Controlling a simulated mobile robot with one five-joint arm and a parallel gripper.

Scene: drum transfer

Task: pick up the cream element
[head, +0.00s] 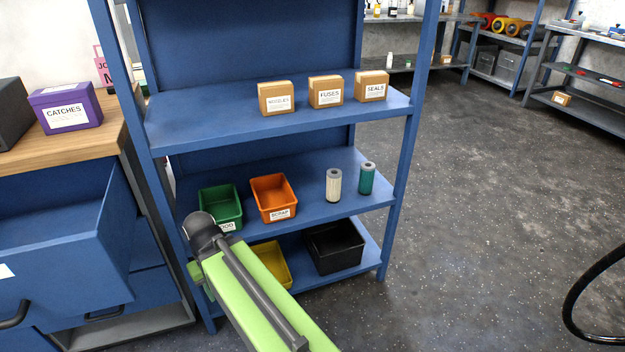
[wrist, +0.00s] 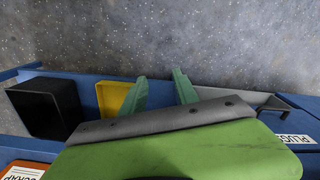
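The cream element (head: 333,186) is a small upright cylinder with a grey top, standing on the middle blue shelf (head: 300,217) in the head view. A similar teal element (head: 367,178) stands close to its right, apart from it. The wrist view does not show the cream element. My gripper's two green fingers (wrist: 160,88) are spread apart with nothing between them in the wrist view. In the head view my arm reaches up to the shelf's left side, left of and away from the cream element; the fingers are mostly hidden there.
A green bin (head: 220,205) and an orange scrap bin (head: 273,198) sit left of the elements. Yellow (head: 270,262) and black (head: 334,246) bins are on the bottom shelf. Several cardboard boxes (head: 325,91) stand on the shelf above. An open blue drawer (head: 70,255) juts out at left.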

